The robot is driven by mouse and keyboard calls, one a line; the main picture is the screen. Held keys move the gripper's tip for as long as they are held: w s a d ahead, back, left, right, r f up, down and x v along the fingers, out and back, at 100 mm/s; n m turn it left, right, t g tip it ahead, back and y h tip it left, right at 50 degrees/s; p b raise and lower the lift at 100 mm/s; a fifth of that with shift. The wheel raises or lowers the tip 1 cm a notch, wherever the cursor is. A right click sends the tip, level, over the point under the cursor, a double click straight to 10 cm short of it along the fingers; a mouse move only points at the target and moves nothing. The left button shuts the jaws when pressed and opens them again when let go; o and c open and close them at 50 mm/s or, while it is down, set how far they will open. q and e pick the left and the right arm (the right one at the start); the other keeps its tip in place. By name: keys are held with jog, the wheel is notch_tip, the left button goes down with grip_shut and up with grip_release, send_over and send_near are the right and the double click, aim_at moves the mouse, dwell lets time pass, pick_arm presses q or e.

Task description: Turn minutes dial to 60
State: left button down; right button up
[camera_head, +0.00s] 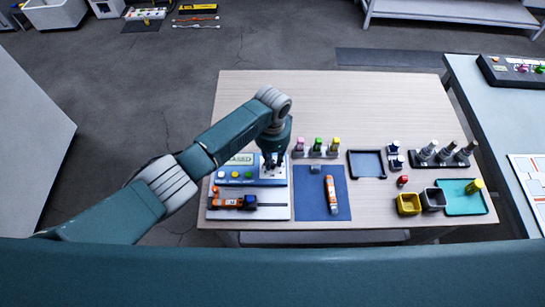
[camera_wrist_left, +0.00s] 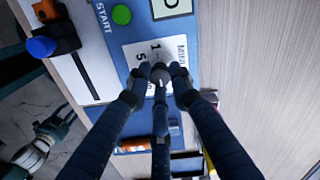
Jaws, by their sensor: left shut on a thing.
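The blue timer device (camera_head: 274,181) stands at the left front of the table, with a green screen and colored buttons. My left gripper (camera_head: 272,164) points down over its right half. In the left wrist view my left gripper (camera_wrist_left: 160,76) is shut on the small dark minutes dial (camera_wrist_left: 160,72). The dial sits on a white label panel (camera_wrist_left: 142,53), where "1", "5" and part of the word "Minutes" show. The fingers cover most of the dial and the rest of its scale, so its setting cannot be read. My right gripper is not in view.
A grey slider plate (camera_head: 268,212) with an orange-and-black piece lies in front of the timer. A blue mat (camera_head: 311,199) with an orange tube lies to its right. Colored vials (camera_head: 318,146), trays and bins stand farther right. The table's back is clear.

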aim_at(273, 162)
pick_arm(q)
jog(key=shift+r, duration=0.1)
jog(key=shift+w, duration=0.1)
dwell(0.4)
jog(key=c, duration=1.5)
grip_release()
jog(key=shift+c, duration=0.2)
notch_tip(273, 162, up, 12)
